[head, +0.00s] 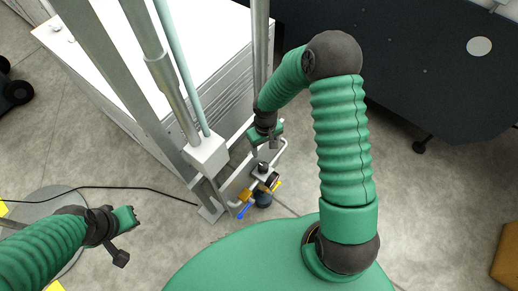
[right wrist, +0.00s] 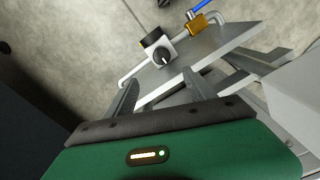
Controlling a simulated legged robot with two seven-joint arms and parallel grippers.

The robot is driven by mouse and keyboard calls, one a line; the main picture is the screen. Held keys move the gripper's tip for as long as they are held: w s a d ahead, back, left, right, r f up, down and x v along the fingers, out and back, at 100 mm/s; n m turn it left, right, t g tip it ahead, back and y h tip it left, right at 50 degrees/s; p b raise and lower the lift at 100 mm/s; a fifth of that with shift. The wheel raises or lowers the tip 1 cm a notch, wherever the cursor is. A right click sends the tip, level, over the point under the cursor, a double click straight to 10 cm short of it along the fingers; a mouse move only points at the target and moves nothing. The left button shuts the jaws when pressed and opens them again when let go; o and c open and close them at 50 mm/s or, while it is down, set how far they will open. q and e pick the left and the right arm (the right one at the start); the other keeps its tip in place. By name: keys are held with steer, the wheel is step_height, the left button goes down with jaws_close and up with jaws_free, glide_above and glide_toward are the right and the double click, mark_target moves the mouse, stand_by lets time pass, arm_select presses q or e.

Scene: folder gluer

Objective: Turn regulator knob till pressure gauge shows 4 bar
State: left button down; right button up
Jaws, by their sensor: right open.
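The regulator (head: 262,173) is a small pale block on the pipework at the foot of the machine frame. Its black knob (head: 263,165) is on top; in the right wrist view the knob (right wrist: 161,57) shows a pale mark. A dark round part, seemingly the pressure gauge (head: 272,180), sits beside it; I cannot read its dial. My right gripper (head: 264,146) is above and behind the regulator. In the right wrist view its fingers (right wrist: 160,92) are apart and empty, with the knob beyond them. My left gripper (head: 124,238) is away at the lower left; its jaw state is unclear.
Grey frame posts (head: 110,75) and a white-topped cabinet (head: 105,50) stand behind. A black cable (head: 120,187) crosses the floor. A dark machine (head: 420,60) fills the upper right.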

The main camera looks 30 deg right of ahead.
steer(key=b, duration=0.2)
glide_above(263, 166)
step_height(263, 166, down, 5)
steer(key=f+b, duration=0.2)
steer(key=f, duration=0.8)
steer(key=shift+d+f, duration=0.2)
steer(key=shift+a+f, duration=0.15)
steer(key=shift+f, duration=0.15)
steer(key=shift+a+f, duration=0.15)
steer(key=shift+a, duration=0.05)
steer(key=shift+d, duration=0.25)
steer(key=c, duration=0.5)
steer(key=shift+a, duration=0.1)
steer(key=c, duration=0.9)
arm_select(q)
steer(key=f, duration=0.1)
steer(key=a+f, duration=0.1)
steer(key=f, duration=0.2)
steer(key=shift+s+a+f, duration=0.1)
steer(key=shift+s+a, duration=0.05)
steer(key=shift+s, duration=0.15)
arm_select(e)
steer(key=shift+o, duration=0.2)
